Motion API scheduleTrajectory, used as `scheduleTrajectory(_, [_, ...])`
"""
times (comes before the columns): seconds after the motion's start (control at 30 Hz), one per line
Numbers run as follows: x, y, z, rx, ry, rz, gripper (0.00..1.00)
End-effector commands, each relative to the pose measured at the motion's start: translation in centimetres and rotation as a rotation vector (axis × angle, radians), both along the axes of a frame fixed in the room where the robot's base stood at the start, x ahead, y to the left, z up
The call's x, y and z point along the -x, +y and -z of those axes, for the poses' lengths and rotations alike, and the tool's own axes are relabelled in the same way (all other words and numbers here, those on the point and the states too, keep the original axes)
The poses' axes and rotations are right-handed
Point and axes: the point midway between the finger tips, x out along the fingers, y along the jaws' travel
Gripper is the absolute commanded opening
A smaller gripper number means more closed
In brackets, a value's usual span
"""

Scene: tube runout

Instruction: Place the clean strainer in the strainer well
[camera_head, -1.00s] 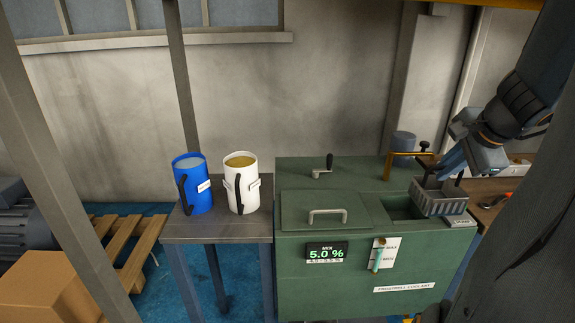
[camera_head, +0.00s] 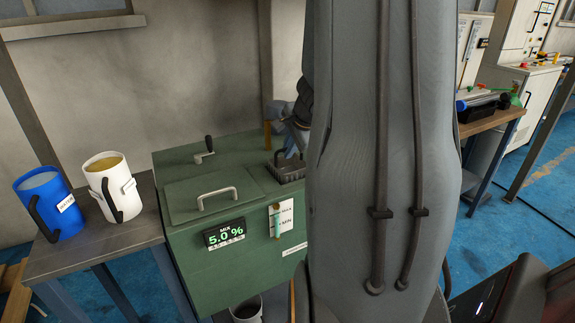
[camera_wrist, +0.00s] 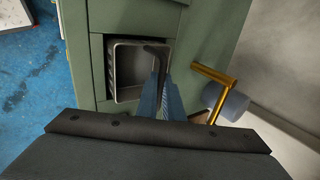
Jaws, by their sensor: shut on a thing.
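The strainer (camera_head: 287,171) is a grey, open-topped basket at the right end of the green tank's top. It also shows in the wrist view (camera_wrist: 127,93), where it sits within the outline of the square strainer well (camera_wrist: 98,62). A dark gap shows along the well's left and near sides. I cannot tell if the strainer is fully seated. My gripper (camera_wrist: 160,78), with blue fingers, is shut on the strainer's dark handle (camera_wrist: 156,49). In the head view, my arm hides most of the gripper and the area right of the well.
The green tank (camera_head: 180,250) has a lidded hatch, a crank and a 5.0 % display (camera_head: 224,233). A brass pipe (camera_wrist: 213,74) stands close right of the gripper in the wrist view. White (camera_head: 112,185) and blue (camera_head: 50,205) jugs stand on the left side table.

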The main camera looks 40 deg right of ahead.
Motion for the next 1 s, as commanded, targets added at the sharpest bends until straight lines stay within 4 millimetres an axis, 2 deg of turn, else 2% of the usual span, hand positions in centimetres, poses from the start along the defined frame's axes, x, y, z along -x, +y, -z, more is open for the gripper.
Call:
scheduleTrajectory(0.1, [0.0,0.0,1.8,-0.002,0.002,0.003,0.00])
scheduleTrajectory(0.23, [0.0,0.0,3.2,-0.001,0.001,0.002,0.00])
scheduleTrajectory(0.7, [0.0,0.0,3.8,0.000,0.000,0.000,0.00])
scheduleTrajectory(0.73, [0.0,0.0,3.8,0.000,0.001,0.000,0.10])
scheduleTrajectory(0.83, [0.0,0.0,3.7,0.000,0.001,0.000,0.26])
scheduleTrajectory(1.0, [0.0,0.0,3.7,0.000,0.001,0.000,0.26])
